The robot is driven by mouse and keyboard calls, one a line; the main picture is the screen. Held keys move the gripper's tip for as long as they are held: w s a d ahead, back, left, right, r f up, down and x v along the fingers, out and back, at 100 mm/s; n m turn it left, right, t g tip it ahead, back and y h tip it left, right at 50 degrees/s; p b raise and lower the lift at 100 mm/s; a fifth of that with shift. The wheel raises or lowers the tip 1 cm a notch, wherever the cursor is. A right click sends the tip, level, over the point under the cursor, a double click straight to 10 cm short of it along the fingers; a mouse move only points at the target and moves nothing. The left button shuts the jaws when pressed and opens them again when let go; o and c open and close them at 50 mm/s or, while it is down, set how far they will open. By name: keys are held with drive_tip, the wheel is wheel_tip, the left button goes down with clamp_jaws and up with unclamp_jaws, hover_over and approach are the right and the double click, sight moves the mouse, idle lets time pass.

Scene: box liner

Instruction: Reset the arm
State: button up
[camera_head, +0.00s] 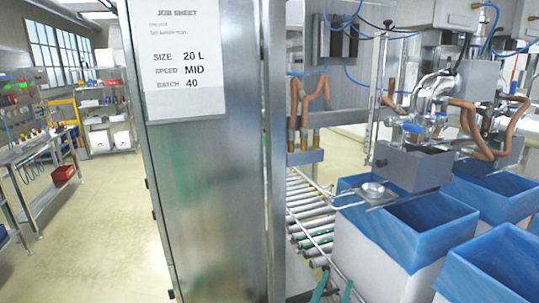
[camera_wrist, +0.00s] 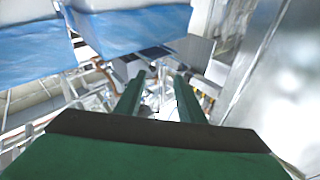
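My gripper (camera_wrist: 156,92) shows in the wrist view as two green fingers with a clear gap between them. It is open and nothing is held between the fingers. In the head view, two green tips that look like my gripper (camera_head: 333,287) show at the bottom edge, in front of the roller conveyor (camera_head: 309,213). The rest of the arm is out of the head view. In the wrist view the fingers point toward blurred machine parts, and I cannot tell how far away these are.
A steel cabinet panel (camera_head: 205,200) with a job sheet (camera_head: 180,60) stands left of the machine. White boxes with blue liners (camera_head: 410,222) stand at the right under a filling head (camera_head: 413,165). Open floor (camera_head: 100,230) and a workbench (camera_head: 40,150) lie at the left.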

drive_tip(key=s+a+f+n+y, duration=0.4)
drive_tip(key=s+a+f, duration=0.2)
drive_tip(key=s+f, duration=0.3)
drive_tip(key=s+a+f+n+y, duration=0.4)
drive_tip(key=s+f, duration=0.3)
drive_tip(key=f, duration=0.4)
drive_tip(key=s+a+f+g+y, duration=0.1)
drive_tip(key=s+a+f, duration=0.1)
drive_tip(key=s, duration=0.8)
drive_tip(key=s+a+f+g+y, duration=0.1)
drive_tip(key=s+a, duration=0.4)
drive_tip(key=s, duration=0.5)
drive_tip(key=shift+s+a+f+m, duration=0.2)
drive_tip(key=shift+f+m, duration=0.1)
drive_tip(key=shift+f, duration=0.4)
drive_tip(key=shift+s+d+r, duration=0.25)
drive_tip(key=shift+s+d, duration=0.25)
drive_tip(key=shift+d, duration=0.35)
